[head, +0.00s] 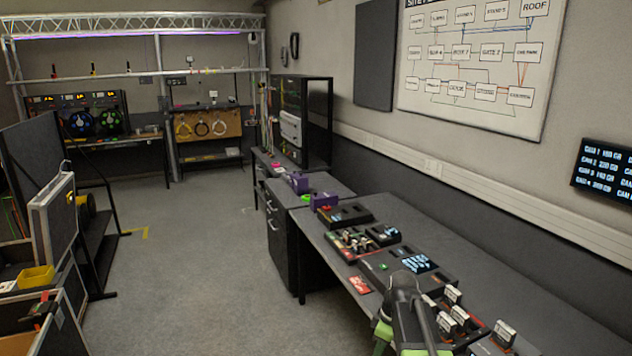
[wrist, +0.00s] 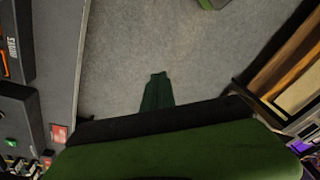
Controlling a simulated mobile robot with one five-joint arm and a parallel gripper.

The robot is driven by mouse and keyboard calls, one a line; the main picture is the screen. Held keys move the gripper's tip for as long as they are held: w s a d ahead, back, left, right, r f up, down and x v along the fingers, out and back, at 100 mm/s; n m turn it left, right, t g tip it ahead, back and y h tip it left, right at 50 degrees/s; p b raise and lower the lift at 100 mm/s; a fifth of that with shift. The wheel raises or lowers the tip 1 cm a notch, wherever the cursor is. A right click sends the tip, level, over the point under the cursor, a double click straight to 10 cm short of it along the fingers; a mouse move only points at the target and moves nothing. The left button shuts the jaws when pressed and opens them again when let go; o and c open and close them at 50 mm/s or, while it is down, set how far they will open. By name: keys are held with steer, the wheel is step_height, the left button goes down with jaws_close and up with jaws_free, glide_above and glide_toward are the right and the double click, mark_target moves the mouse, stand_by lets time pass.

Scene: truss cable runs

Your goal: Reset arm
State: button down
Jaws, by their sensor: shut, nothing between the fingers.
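My gripper (wrist: 157,90) shows in the wrist view as two dark green fingers pressed together, pointing up the picture over bare grey floor. Nothing is between them. In the head view my arm (head: 405,305) shows at the bottom, a dark grey link with green parts, folded near the front of the long desk. The gripper's fingers cannot be made out in the head view.
The long dark desk (head: 480,245) on the right holds black trays and devices (head: 418,264), with small cards and modules. Open cases with a yellow bin (head: 36,278) stand at the left. Grey floor (head: 200,250) between them is clear. A truss (head: 130,24) spans the back.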

steer(key=s+a+m+h, duration=0.1)
steer(key=s+m, duration=0.8)
steer(key=m, duration=0.3)
steer(key=shift+s+a+f+h, duration=0.15)
steer(key=shift+s+a+h, duration=0.05)
steer(key=shift+a+h, duration=0.2)
